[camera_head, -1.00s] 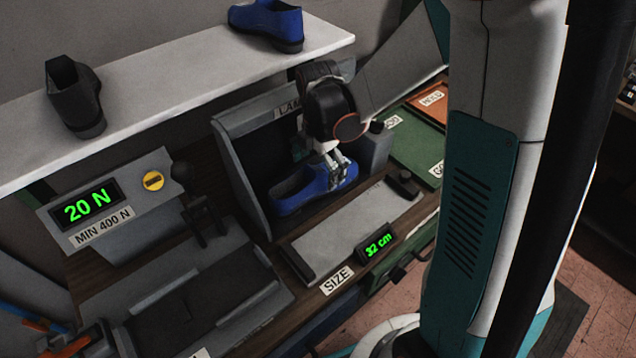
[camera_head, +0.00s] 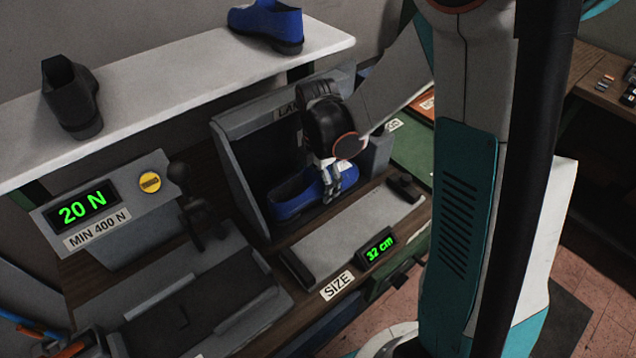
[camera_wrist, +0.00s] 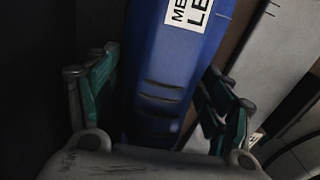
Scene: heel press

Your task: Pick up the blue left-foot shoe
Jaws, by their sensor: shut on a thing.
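A blue shoe (camera_head: 298,196) sits in the dark open-fronted box marked with a partly hidden label (camera_head: 238,180), toe pointing to the right. My gripper (camera_head: 330,182) comes down over its front part and is shut on it. In the wrist view the blue shoe (camera_wrist: 182,70) lies between my two fingers, with a white label starting "LE" partly visible. Another blue shoe (camera_head: 268,22) stands on the white shelf above. The underside of the held shoe is hidden, so I cannot tell if it touches the box floor.
A black shoe (camera_head: 72,98) stands on the white shelf (camera_head: 160,90). In front of the box is a size gauge (camera_head: 345,235) reading 32 cm. A press at left has a display (camera_head: 85,208) reading 20 N. A green tray (camera_head: 412,160) lies to the right.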

